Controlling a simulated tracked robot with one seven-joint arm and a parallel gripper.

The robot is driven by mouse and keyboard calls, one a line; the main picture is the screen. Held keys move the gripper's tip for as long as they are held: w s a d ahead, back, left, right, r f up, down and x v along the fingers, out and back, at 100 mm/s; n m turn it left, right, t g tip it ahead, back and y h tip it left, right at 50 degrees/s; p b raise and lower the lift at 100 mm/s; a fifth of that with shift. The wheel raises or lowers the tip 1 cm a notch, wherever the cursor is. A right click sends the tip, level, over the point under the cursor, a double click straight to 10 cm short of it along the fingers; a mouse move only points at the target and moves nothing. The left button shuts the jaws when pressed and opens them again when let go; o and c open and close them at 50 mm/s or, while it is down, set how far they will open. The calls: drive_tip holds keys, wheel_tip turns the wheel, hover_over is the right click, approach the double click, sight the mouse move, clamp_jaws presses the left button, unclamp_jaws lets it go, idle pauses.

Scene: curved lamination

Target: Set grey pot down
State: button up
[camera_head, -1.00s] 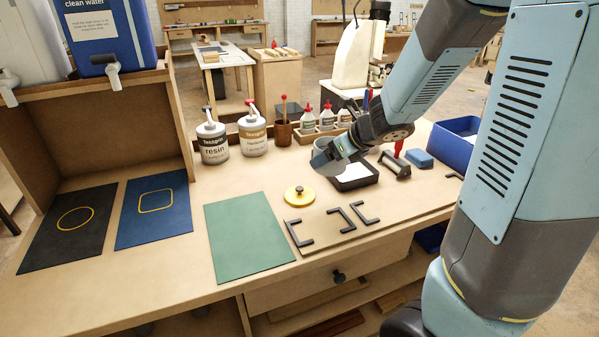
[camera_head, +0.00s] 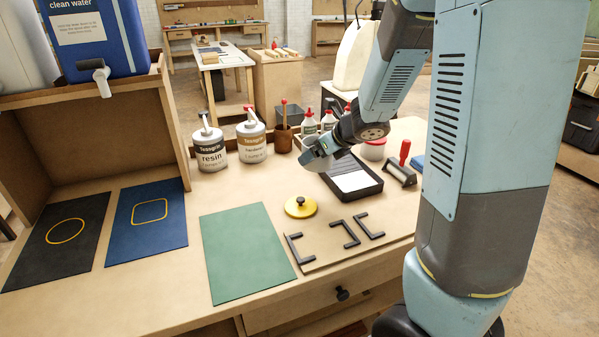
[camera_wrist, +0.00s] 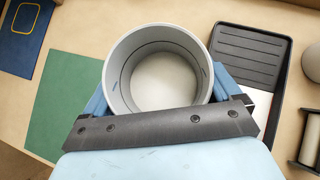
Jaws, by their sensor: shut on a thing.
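The grey pot (camera_wrist: 116,78) shows from above in the wrist view, open at the top, upright and empty. My gripper (camera_wrist: 165,82) is shut on it, with a blue finger on each side of its wall.
A green mat (camera_head: 245,252), a blue mat (camera_head: 146,226) and a black mat (camera_head: 62,245) lie bare to the left. Resin (camera_head: 210,158) and hardener (camera_head: 251,146) tins stand behind. Black brackets (camera_head: 345,236) lie on a board in front. A red-handled roller (camera_head: 401,168) is right of the tray.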

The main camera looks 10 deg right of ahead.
drive_tip(key=x, duration=0.4)
drive_tip(key=w+d+x, duration=0.1)
drive_tip(key=x, duration=0.6)
drive_tip(key=shift+w+r, duration=0.1)
drive_tip(key=shift+w, duration=0.5)
drive_tip(key=shift+w+f, duration=0.15)
drive_tip(key=shift+f, duration=1.6)
drive_tip(key=o, duration=0.8)
drive_tip(key=shift+f, duration=0.1)
